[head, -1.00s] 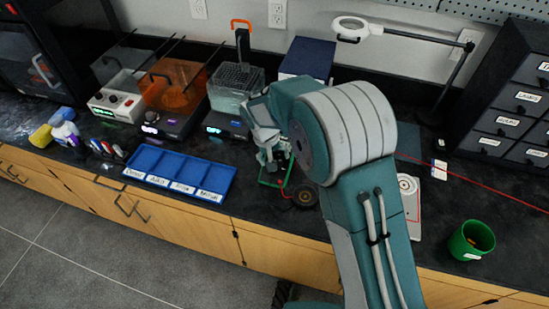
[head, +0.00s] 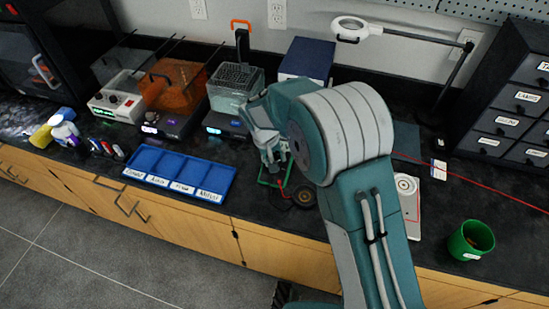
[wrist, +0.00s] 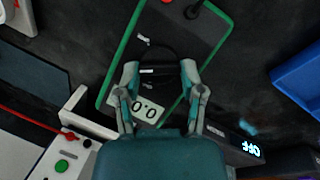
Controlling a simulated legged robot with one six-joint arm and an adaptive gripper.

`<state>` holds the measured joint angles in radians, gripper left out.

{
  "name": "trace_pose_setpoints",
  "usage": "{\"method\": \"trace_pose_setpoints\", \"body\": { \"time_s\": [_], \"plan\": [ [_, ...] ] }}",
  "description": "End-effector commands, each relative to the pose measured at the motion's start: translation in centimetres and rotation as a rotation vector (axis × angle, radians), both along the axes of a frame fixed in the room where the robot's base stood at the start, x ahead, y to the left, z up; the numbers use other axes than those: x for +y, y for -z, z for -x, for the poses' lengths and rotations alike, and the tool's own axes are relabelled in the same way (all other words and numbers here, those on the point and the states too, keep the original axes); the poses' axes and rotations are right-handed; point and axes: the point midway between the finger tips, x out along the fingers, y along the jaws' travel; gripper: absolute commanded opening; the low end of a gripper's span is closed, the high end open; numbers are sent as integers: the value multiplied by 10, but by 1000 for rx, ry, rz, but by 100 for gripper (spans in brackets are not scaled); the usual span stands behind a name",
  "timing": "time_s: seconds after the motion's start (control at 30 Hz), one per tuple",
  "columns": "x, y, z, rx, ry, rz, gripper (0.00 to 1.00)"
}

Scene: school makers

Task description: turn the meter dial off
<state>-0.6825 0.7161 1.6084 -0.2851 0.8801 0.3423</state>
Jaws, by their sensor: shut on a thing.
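The meter (wrist: 175,32) is a dark-faced box with a green rim, lying on the black bench under my gripper. Its white display (wrist: 148,110) reads 0.0, partly between my fingers. The round black dial (wrist: 158,62) sits between my two fingertips, and my gripper (wrist: 160,72) is shut on it. Small white marks lie beside the dial, too small to read. In the head view, my gripper (head: 273,158) points down over the meter, whose green edge (head: 262,180) shows below it; my arm hides much of the rest.
A red lead and a black lead plug in at the meter's far end in the wrist view. A device with a lit OFF display (wrist: 252,150) stands close by. A blue tray (head: 180,174) lies left, a green cup (head: 470,240) right.

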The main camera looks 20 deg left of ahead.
Motion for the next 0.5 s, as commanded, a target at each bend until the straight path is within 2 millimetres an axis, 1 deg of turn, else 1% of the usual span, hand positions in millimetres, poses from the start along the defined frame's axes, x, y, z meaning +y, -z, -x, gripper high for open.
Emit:
{"method": "trace_pose_setpoints", "body": {
  "time_s": [0.27,0.5],
  "plan": [
    [2,3,3,5,-167,76,4],
    [3,4,4,6,-374,168,4]
  ]
}}
